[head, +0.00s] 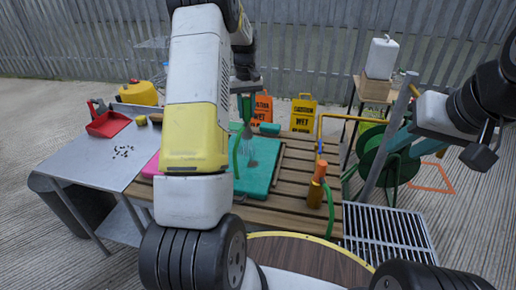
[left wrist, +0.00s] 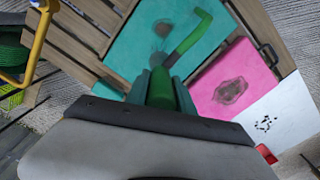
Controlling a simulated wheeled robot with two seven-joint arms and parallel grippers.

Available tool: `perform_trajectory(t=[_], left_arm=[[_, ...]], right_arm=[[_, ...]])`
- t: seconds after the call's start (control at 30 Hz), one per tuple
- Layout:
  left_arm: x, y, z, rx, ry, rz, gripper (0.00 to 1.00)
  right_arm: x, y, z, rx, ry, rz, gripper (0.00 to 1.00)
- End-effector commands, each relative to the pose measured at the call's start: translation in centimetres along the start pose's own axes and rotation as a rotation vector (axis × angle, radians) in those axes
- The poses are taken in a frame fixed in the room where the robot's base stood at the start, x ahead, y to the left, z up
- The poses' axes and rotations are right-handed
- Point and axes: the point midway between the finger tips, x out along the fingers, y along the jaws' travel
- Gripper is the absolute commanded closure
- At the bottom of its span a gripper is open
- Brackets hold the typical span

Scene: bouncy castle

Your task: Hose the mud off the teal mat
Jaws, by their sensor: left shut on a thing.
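The teal mat (head: 262,180) lies on the slatted wooden deck, with a faint dark mud patch (head: 253,163) on it. In the left wrist view the mat (left wrist: 130,50) shows the smudge (left wrist: 163,28) near the top. My left gripper (head: 246,98) is shut on the green hose nozzle (left wrist: 160,90), above the mat. A pale spray (head: 247,130) comes down from the nozzle toward the mat.
A pink mat (left wrist: 235,75) with a dark mud patch lies beside the teal mat. An orange-topped post (head: 317,185), metal grate (head: 388,235) and green hose reel (head: 375,155) stand right. Orange and yellow signs (head: 303,113) stand behind.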

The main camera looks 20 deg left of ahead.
Motion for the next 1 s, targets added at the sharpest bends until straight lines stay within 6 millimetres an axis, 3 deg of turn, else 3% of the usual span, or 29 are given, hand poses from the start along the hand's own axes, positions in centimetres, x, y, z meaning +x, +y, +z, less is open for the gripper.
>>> perform_trajectory(t=[0.6, 1.0], left_arm=[[0.0, -2.2, -2.9, -0.001, 0.000, 0.000, 1.00], [-0.1, -2.3, -3.1, 0.000, 0.001, 0.000, 1.00]], right_arm=[[0.0, 0.0, 0.0, 0.000, 0.000, 0.000, 0.67], [0.0, 0.0, 0.0, 0.000, 0.000, 0.000, 0.67]])
